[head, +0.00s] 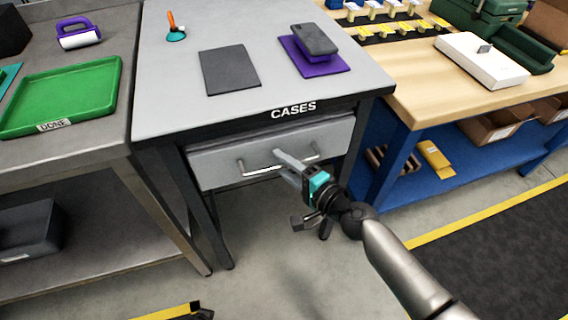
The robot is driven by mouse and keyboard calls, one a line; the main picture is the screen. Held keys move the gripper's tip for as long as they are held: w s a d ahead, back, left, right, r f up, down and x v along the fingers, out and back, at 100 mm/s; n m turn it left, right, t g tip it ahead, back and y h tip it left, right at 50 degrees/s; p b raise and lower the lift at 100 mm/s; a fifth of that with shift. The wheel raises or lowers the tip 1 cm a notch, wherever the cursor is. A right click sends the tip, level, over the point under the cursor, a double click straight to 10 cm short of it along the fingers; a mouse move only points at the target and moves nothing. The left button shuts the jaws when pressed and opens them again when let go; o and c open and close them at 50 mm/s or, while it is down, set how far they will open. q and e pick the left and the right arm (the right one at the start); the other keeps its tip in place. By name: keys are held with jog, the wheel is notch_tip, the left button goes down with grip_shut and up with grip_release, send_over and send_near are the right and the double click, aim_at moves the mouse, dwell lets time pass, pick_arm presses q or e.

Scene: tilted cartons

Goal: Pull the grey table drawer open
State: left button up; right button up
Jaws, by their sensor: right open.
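The grey drawer (222,161) sits under the top of the grey table marked CASES. Its front looks flush with the frame, though a small gap would be hard to tell. A thin metal bar handle (255,172) runs across the front. My right gripper (279,162) is open at the handle's right half. One finger shows above the bar and one below, and the gripper hides part of the bar. I cannot tell whether the fingers touch it. My left gripper is not in view.
The grey table (180,80) bears a dark grey pad (229,70), a phone (315,39) on a purple case (322,66) and an orange-and-teal tool (176,27). A metal bench with a green tray (75,95) stands left, a wooden-topped bench (420,95) right. The floor in front is clear.

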grip_shut()
dwell(1.3)
